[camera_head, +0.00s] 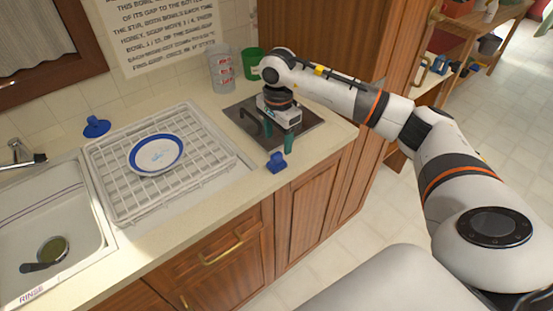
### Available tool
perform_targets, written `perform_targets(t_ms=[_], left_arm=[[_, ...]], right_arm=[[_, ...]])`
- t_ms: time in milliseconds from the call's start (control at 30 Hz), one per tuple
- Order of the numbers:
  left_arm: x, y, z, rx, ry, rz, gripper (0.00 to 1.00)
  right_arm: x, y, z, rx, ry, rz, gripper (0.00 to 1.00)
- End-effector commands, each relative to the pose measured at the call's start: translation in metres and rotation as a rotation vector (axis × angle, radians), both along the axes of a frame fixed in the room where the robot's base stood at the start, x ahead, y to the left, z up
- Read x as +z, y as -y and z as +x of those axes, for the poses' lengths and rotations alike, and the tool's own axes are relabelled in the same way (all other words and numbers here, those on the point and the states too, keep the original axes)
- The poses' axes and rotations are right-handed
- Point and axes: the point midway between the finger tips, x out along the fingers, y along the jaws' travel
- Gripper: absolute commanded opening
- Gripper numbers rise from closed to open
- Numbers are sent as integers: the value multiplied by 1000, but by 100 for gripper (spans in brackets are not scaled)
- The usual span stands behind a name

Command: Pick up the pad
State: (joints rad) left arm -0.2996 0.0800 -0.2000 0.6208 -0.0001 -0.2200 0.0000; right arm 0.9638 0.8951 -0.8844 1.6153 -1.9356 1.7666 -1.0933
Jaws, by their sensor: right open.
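A dark, flat square (243,116) lies on the counter right of the dish rack; it looks like the pad, but I cannot tell for sure. My right gripper (278,138) is open above it, pointing down, with its two green-tipped fingers spread apart. The gripper hides the middle of the square. I cannot tell whether the fingertips touch its surface. Nothing shows between the fingers. My left gripper is not in view.
A blue object (276,163) sits at the counter's front edge, close to the gripper. A white rack (110,190) holds a blue-rimmed plate (157,154). A clear container (221,70) and green cup (252,62) stand behind. A wooden cabinet (345,50) rises at right.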

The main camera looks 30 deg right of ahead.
Motion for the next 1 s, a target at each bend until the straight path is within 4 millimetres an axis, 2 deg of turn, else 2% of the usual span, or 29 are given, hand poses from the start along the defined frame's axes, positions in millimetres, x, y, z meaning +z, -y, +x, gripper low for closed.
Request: perform_targets(t_ms=[100, 333, 467, 600, 867, 900, 1000], left_arm=[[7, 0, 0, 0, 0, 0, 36], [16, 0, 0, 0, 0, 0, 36], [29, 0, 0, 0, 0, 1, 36], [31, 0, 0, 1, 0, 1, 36], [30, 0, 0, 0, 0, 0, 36], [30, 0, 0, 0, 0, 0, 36], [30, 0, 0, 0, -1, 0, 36]], right_arm=[[-15, 0, 0, 0, -3, 1, 62], [-32, -2, 0, 0, -3, 3, 62], [-52, -5, 0, -1, -4, 4, 62], [-70, -4, 1, 0, -1, 4, 62], [-75, -4, 2, 0, 3, 3, 62], [-75, -4, 1, 0, 3, 3, 60], [-75, -4, 1, 0, 3, 3, 44]])
